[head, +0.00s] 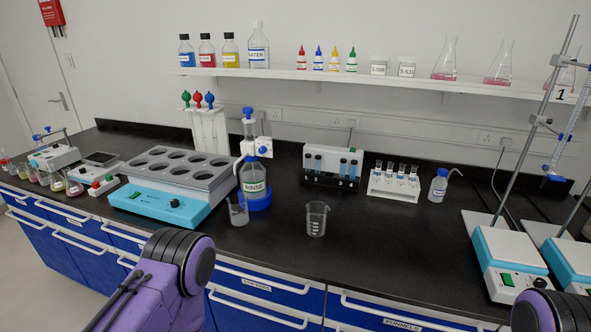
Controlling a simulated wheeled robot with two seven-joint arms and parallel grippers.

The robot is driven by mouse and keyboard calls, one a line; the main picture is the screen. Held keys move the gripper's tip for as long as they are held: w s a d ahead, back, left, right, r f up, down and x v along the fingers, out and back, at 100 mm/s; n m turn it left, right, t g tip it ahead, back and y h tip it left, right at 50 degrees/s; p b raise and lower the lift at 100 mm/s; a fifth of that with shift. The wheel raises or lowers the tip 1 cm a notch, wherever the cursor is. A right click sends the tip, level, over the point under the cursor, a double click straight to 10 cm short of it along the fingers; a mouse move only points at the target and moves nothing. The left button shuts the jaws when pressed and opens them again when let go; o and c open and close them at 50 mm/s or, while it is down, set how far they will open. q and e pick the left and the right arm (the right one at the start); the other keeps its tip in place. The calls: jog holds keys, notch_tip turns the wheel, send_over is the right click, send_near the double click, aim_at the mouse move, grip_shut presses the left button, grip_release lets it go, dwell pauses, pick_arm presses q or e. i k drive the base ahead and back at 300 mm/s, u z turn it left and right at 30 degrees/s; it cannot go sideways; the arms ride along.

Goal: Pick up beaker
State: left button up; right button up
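A clear glass beaker (316,219) with white markings stands upright on the black bench top (390,235), near the middle of the head view. I cannot tell which beaker is meant. Purple and black parts of my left arm show at the bottom left, and a small part of my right arm shows at the bottom right. Neither gripper is in the picture. Nothing touches the middle beaker.
A white tube rack (394,184) and wash bottle (438,186) are behind right. Stirrer plates (508,262) with tall stands are at right. Bench around the middle beaker is clear.

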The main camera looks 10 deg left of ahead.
aim_at(238, 209)
jog(key=u, duration=0.05)
jog(key=k, duration=0.5)
jog(key=u, duration=1.55)
jog(key=i, duration=1.35)
jog(key=z, duration=0.85)
